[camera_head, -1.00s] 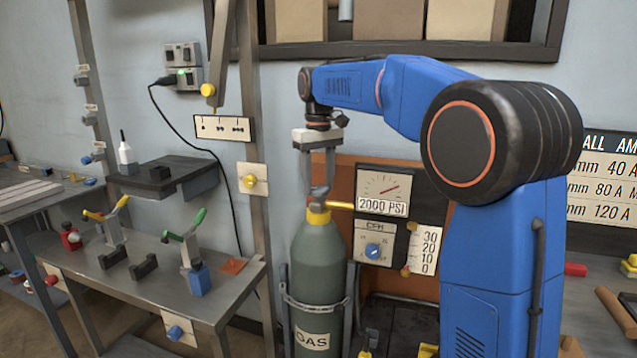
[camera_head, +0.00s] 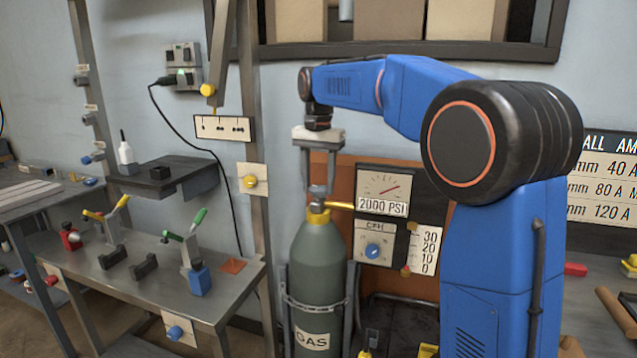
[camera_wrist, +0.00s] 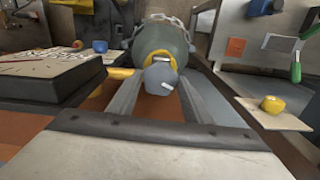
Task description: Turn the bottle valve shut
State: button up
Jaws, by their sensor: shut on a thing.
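The grey-green gas bottle (camera_head: 318,262) stands upright in a metal holder, with a yellow collar at its neck. Its grey valve knob (camera_head: 318,192) sits on top. My gripper (camera_head: 318,184) points straight down over the bottle and is shut on the valve knob. In the wrist view the knob (camera_wrist: 161,77) sits between the two long fingers (camera_wrist: 160,90), with the yellow collar and bottle (camera_wrist: 162,40) beyond it. A small light mark shows on the knob's face. The fingertips partly hide the knob in the head view.
A pressure gauge reading 2000 PSI (camera_head: 382,190) and a CFH dial (camera_head: 374,249) stand right of the bottle, joined to the valve by a yellow pipe. A metal post (camera_head: 260,150) and a bench with clamps (camera_head: 150,275) stand to the left.

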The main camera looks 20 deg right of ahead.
aim_at(319, 188)
jog(key=m, duration=0.6)
jog(key=shift+m, duration=0.3)
jog(key=m, duration=0.6)
jog(key=shift+m, duration=0.3)
jog(key=o, duration=1)
jog(key=shift+o, duration=0.2)
jog(key=shift+r, duration=0.15)
notch_tip(319, 188, up, 17)
jog(key=shift+s+r, duration=0.1)
